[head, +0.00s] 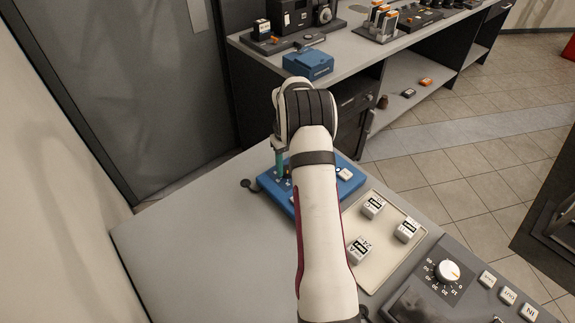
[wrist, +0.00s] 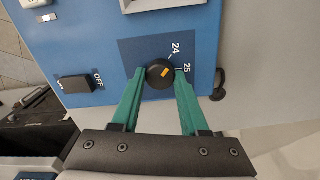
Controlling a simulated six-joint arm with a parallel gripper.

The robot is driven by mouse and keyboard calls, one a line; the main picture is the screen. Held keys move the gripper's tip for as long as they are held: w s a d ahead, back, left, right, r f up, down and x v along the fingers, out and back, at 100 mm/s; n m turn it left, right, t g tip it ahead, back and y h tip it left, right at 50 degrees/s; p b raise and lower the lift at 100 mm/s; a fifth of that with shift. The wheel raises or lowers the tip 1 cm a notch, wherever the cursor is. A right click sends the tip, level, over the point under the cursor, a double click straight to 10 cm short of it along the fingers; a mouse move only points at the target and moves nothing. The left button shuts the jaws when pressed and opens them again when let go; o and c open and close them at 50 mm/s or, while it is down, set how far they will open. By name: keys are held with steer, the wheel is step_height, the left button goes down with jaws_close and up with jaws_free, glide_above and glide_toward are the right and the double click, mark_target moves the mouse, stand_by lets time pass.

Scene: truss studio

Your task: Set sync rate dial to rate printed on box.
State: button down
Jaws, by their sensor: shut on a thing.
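The sync rate dial (wrist: 155,80) is a round black knob with an orange mark on a blue panel. The numbers 24 and 25 show beside it in the wrist view, and the orange mark faces the 25 side. My gripper (wrist: 160,76) is shut on the dial, with one green finger on each side of it. The blue unit (head: 268,181) shows in the head view, partly hidden by my arm.
A black rocker switch (wrist: 75,84) marked OFF is left of the dial. A dark control panel (head: 410,298) with a white knob (head: 447,271) stands at right. The left of the table (head: 200,240) is clear. A workbench (head: 350,50) holds equipment behind.

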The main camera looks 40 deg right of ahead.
stand_by(0.4)
steer(key=shift+c, duration=2.1)
jaws_free()
steer(key=shift+r, duration=0.15)
step_height(320, 180, up, 16)
steer(key=shift+f, duration=0.2)
